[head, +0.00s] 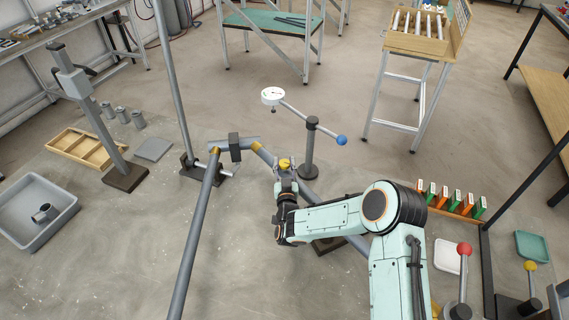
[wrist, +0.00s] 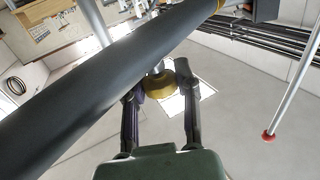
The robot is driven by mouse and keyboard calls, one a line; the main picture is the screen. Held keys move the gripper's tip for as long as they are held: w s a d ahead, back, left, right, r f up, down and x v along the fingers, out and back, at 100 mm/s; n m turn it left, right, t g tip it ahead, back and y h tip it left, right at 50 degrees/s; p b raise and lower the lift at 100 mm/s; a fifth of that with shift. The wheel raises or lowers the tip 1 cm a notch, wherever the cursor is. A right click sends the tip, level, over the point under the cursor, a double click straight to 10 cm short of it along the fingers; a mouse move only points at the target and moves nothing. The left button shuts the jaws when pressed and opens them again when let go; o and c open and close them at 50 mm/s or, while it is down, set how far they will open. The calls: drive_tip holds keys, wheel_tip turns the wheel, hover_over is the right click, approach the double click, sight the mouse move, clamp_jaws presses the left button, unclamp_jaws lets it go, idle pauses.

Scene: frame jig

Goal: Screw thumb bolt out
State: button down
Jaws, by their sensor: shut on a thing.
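The thumb bolt has a yellow knob (head: 285,163), which shows at the tip of my gripper (head: 285,176) in the head view. In the wrist view the yellow knob (wrist: 160,88) sits between the two dark fingers of my gripper (wrist: 158,82), and they are shut on it. A grey frame tube (wrist: 75,95) crosses close in front of the left finger and hides part of it. In the head view the grey frame (head: 199,225) runs from the front to a corner and then down to the right beneath my gripper. The bolt's shank cannot be made out.
A dark clamp (head: 235,147) sits by the frame corner. A wooden tray (head: 74,158) and grey bin (head: 70,202) lie left. The bench's front middle is clear.

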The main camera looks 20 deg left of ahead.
drive_tip(key=shift+n+g+y, duration=0.5)
drive_tip(key=shift+n+y, duration=0.2)
drive_tip(key=shift+y, duration=0.2)
drive_tip(key=c, duration=0.8)
unclamp_jaws()
drive_tip(key=v, duration=1.2)
